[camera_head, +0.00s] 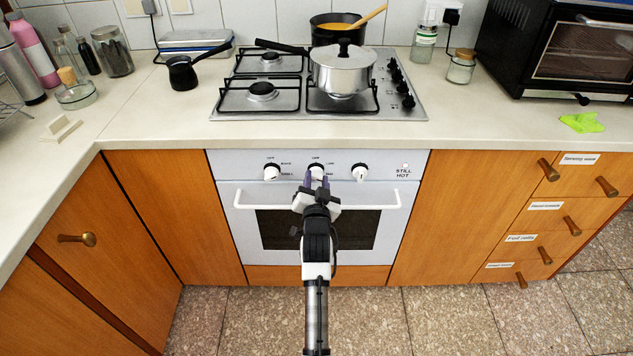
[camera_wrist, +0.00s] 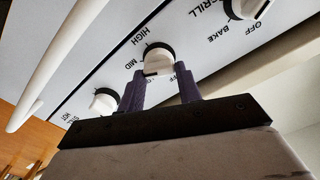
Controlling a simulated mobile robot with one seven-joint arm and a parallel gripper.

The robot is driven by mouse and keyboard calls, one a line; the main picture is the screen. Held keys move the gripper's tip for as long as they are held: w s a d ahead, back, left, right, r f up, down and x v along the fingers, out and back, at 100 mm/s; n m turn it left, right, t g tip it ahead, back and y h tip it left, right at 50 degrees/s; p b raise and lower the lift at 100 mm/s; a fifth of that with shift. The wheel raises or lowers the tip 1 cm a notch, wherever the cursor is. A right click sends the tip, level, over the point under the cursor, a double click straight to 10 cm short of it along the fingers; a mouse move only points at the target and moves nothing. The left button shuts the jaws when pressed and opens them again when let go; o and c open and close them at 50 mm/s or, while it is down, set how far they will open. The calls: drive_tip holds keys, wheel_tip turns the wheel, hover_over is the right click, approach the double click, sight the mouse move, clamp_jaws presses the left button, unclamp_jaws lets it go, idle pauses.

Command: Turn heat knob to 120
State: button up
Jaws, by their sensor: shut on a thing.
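The oven's white front panel (camera_head: 385,166) carries three white knobs in a row. The middle knob (camera_head: 316,170) shows in the wrist view (camera_wrist: 158,58) with HIGH and MID printed beside it; no 120 can be read. My gripper (camera_head: 317,182) reaches up from below to this middle knob. In the wrist view its purple fingers (camera_wrist: 160,84) stand on either side of the knob's lower part, shut on it. The knob has a dark mark near its edge, but its exact setting cannot be told. The fingers partly hide the printing around it.
The left knob (camera_head: 271,172), marked GRILL, BAKE and OFF in the wrist view, and the right knob (camera_head: 359,173) flank the middle one. The oven handle (camera_head: 375,205) runs just below. A hob (camera_head: 232,114) with pots lies above. The tiled floor (camera_head: 440,320) is clear.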

drive_tip(key=shift+m, duration=0.5)
drive_tip(key=o, duration=1)
drive_tip(key=shift+s, duration=0.1)
